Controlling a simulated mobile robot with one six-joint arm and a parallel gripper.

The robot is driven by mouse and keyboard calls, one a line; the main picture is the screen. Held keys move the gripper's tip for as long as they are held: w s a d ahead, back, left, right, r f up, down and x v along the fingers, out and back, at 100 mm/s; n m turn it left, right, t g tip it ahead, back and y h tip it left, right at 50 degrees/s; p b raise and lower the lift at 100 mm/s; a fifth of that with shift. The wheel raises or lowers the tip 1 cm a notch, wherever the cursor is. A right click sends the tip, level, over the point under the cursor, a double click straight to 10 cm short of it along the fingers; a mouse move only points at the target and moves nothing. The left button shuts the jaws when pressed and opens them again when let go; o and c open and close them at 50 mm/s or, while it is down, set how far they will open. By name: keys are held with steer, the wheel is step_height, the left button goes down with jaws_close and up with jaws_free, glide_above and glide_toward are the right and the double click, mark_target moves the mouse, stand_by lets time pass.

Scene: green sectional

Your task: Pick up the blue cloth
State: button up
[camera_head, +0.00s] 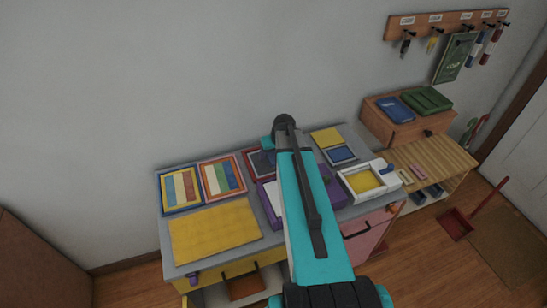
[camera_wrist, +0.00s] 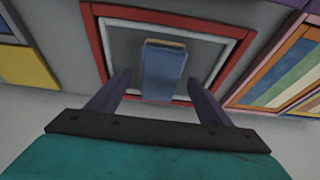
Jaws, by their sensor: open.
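In the wrist view a blue block-like piece (camera_wrist: 163,76) with a thin yellowish edge lies in a red-framed tray (camera_wrist: 97,45) with a grey inside. It may be the blue cloth, but its material is not clear. My gripper (camera_wrist: 160,84) is open, with one purple finger on each side of this piece. I cannot tell whether either finger touches it. In the head view my teal arm hides the gripper and most of the red-framed tray (camera_head: 252,161). A flat blue square (camera_head: 342,154) also shows there, below a yellow one.
Striped framed boards (camera_head: 222,177) and a yellow mat (camera_head: 212,230) lie on the grey tabletop. A white tray with yellow inside (camera_head: 365,181) stands to the right. A wooden box (camera_head: 405,130) bears blue and green items. The wall is close behind the table.

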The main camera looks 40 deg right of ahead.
mark_target(274, 156)
stand_by(0.4)
steer(key=c, duration=1.2)
steer(key=shift+r, duration=0.15)
steer(key=shift+r+b, duration=1.55)
steer(key=shift+r, duration=3.3)
steer(key=o, duration=0.5)
steer(key=c, duration=0.3)
